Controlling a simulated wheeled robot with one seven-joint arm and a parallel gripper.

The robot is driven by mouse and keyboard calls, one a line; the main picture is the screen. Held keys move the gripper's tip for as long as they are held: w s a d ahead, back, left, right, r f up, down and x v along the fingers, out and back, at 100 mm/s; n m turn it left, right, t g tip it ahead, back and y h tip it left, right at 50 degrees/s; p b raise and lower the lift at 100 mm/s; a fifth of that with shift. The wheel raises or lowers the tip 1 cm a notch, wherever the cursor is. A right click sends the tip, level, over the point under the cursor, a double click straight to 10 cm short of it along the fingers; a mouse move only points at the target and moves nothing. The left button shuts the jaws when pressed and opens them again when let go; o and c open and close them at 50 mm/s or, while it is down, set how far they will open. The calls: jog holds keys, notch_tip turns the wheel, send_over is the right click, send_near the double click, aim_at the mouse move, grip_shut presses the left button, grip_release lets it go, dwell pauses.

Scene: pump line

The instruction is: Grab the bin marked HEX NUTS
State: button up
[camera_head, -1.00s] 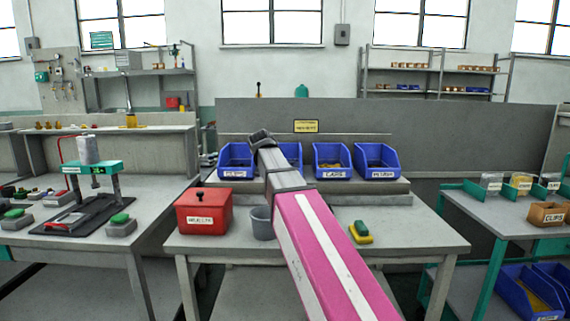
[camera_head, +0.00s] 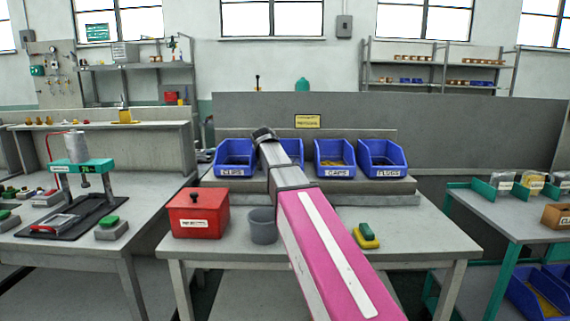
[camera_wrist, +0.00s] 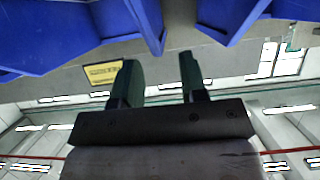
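Several blue bins stand in a row on the raised back ledge of the middle bench. The leftmost bin (camera_head: 235,158), third bin (camera_head: 334,159) and rightmost bin (camera_head: 382,158) show small white labels; the rightmost seems to read PLUGS. The second bin (camera_head: 292,148) is mostly hidden behind my arm, label included. I cannot read HEX NUTS on any label. My gripper (camera_head: 264,134) is above and in front of the row, near the gap between the first and second bins. In the wrist view its fingers (camera_wrist: 160,78) are apart and empty, with blue bins (camera_wrist: 75,30) at the top.
A red box (camera_head: 198,215) with an unreadable label, a grey cup (camera_head: 263,226) and a green-and-yellow sponge (camera_head: 366,236) are on the bench (camera_head: 420,228). A yellow sign (camera_head: 307,121) hangs behind the bins. A press (camera_head: 78,168) stands left; a green-framed cart (camera_head: 510,212) stands right.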

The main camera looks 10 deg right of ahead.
jog(key=x, duration=0.5)
jog(key=shift+r, duration=0.15)
jog(key=shift+s, duration=0.1)
grip_shut()
dwell(1.1)
